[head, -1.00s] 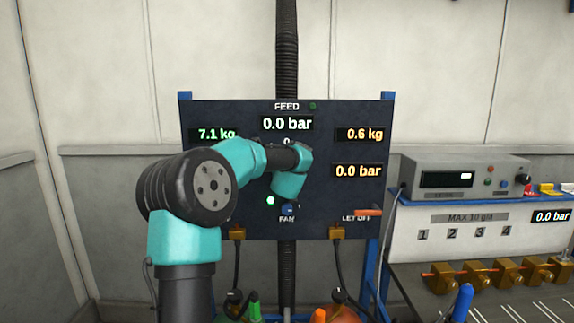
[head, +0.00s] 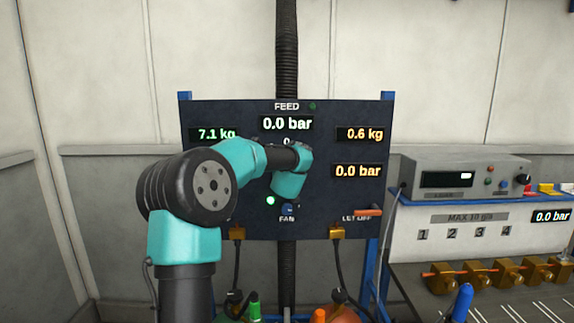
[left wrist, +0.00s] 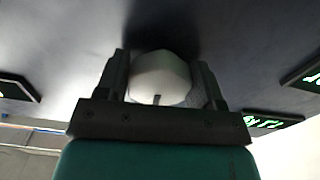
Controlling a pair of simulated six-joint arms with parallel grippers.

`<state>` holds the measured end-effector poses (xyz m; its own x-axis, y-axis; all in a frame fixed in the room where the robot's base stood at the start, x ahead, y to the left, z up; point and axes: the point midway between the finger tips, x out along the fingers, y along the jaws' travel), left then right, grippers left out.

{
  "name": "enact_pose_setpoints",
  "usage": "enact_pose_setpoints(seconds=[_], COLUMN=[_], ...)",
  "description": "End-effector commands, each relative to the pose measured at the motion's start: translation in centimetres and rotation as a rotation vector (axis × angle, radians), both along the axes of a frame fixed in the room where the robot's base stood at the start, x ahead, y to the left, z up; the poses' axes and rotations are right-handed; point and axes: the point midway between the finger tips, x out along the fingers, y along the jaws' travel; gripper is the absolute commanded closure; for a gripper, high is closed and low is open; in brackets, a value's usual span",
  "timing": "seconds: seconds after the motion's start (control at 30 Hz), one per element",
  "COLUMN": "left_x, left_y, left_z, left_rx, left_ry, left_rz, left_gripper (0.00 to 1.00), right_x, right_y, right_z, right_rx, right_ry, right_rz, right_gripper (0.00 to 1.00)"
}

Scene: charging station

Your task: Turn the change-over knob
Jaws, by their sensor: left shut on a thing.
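The change-over knob (left wrist: 158,78) is pale, rounded and faceted, with a short dark mark on the edge nearest my wrist in the left wrist view. My left gripper (left wrist: 160,68) has one finger on each side of it and is shut on it. In the head view my left arm reaches to the dark feed panel (head: 345,215), and the arm hides the knob and my fingertips. A small "0" label shows just above the arm on the panel. My right gripper is in neither view.
The panel carries lit readouts, a blue fan knob (head: 288,210) and an orange let-off lever (head: 368,212). At right, a grey instrument box (head: 465,176) stands above a row of brass valves (head: 478,272). Two hoses hang below the panel.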

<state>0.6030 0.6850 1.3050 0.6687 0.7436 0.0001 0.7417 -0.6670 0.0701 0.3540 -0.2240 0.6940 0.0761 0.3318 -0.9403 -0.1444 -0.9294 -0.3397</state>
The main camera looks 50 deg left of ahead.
Motion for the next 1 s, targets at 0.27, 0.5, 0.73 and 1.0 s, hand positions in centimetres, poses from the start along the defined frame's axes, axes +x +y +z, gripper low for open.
enact_pose_setpoints(seconds=[0.27,0.5,0.73,1.0], left_x=[0.07,0.15,0.21,0.24], left_y=[-0.07,-0.12,-0.18,-0.21], left_z=[0.02,0.05,0.11,0.16], left_rx=[-0.117,-0.254,-0.376,-0.465], left_ry=[-0.130,-0.283,-0.419,-0.518], left_rz=[0.000,0.000,0.000,0.000], left_gripper=[0.62,0.62,0.62,0.62], right_x=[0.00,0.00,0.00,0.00], right_y=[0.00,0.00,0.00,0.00], right_z=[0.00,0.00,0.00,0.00], right_rx=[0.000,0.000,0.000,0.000], right_ry=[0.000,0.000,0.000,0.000], right_rz=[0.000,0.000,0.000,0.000], right_gripper=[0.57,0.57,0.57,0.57])
